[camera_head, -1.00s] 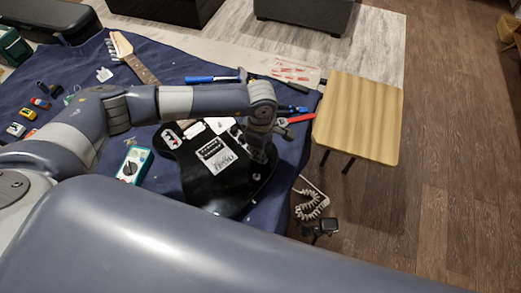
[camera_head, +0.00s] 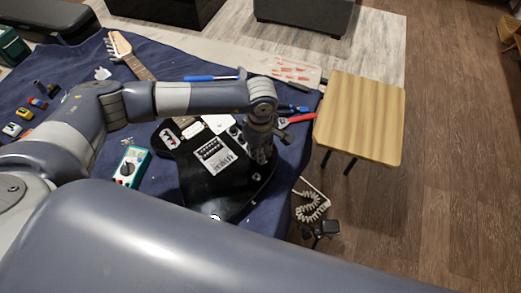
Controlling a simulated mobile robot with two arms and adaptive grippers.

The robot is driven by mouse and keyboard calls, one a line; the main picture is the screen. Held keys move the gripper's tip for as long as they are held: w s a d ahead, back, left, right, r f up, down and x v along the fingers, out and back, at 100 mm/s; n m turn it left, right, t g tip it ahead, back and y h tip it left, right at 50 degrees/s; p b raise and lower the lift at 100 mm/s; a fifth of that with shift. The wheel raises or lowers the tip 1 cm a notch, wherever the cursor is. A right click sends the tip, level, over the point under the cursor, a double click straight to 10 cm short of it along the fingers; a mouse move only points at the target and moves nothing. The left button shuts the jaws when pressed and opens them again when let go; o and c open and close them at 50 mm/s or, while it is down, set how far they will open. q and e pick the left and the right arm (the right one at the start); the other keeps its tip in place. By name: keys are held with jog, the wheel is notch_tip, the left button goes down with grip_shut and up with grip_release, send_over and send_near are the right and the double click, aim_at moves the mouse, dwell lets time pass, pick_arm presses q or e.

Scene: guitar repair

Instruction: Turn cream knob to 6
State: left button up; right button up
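A black electric guitar (camera_head: 205,183) lies on a dark blue cloth (camera_head: 85,58), its neck pointing to the upper left. It has a white pickguard and a pale label on its body. My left arm reaches across from the left and bends down at the guitar's right side. My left gripper (camera_head: 259,158) is at the guitar's control area, small and dark against the body. Its fingers cannot be made out clearly. Small knobs show near the wrist, but the cream knob and its numbers cannot be told apart. My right gripper is not in view; a large grey arm link of mine fills the bottom.
A green multimeter (camera_head: 130,167) lies left of the guitar. A blue screwdriver (camera_head: 208,78) and red-handled pliers (camera_head: 297,119) lie around it. A wooden stool (camera_head: 359,115) stands right of the table, with a coiled cable (camera_head: 313,207) below.

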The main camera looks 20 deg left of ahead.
pick_arm(q)
jog(key=shift+w+m+b, duration=0.1)
jog(key=shift+m+b, duration=0.85)
jog(key=shift+m, duration=0.15)
jog(key=shift+m+b, duration=0.9)
jog(key=shift+m, duration=0.1)
jog(key=shift+m+b, duration=0.35)
jog(key=shift+m, duration=0.05)
jog(key=shift+m+b, duration=0.9)
jog(key=shift+m, duration=0.1)
